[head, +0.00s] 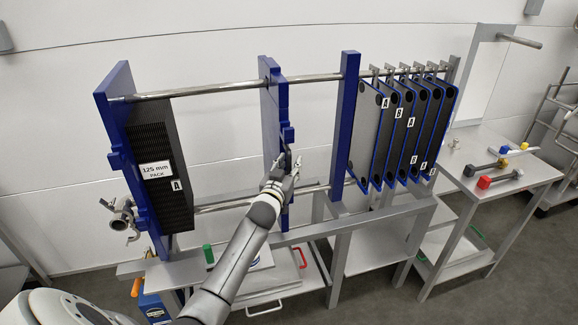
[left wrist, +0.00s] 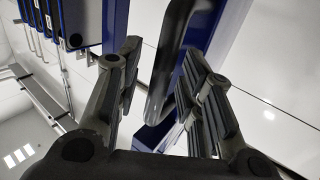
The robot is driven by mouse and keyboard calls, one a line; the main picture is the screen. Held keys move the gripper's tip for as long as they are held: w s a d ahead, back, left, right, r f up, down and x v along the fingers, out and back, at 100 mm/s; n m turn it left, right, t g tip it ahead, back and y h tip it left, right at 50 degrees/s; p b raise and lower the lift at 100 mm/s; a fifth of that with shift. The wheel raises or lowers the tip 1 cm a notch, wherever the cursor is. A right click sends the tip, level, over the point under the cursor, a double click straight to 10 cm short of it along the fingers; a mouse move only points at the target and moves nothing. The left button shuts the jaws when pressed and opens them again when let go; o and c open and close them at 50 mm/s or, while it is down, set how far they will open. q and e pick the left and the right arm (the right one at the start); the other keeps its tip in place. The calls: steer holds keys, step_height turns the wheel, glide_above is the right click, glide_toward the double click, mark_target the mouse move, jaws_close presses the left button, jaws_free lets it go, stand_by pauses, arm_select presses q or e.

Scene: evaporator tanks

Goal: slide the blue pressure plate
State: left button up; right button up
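The blue pressure plate (head: 270,110) stands upright between the rails, near the middle of the head view. In the left wrist view its blue face (left wrist: 192,68) shows behind a dark curved bar handle (left wrist: 176,50). My left gripper (head: 287,163) is at the plate's right side, at about mid-height. In the left wrist view my left gripper's fingers (left wrist: 162,80) are spread apart, with the handle between them in the picture. I cannot tell whether either finger touches it. My right gripper is in neither view.
A black plate pack (head: 165,195) stands against the left blue end plate (head: 122,130). A blue post (head: 344,120) stands to the right, then several hanging plates (head: 366,140). The upper rail (head: 215,87) is clear on both sides of the pressure plate. A side table (head: 470,150) holds tools.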

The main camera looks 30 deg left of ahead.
arm_select(q)
jaws_close()
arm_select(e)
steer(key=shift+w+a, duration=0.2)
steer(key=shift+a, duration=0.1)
arm_select(q)
steer(key=shift+d, duration=0.1)
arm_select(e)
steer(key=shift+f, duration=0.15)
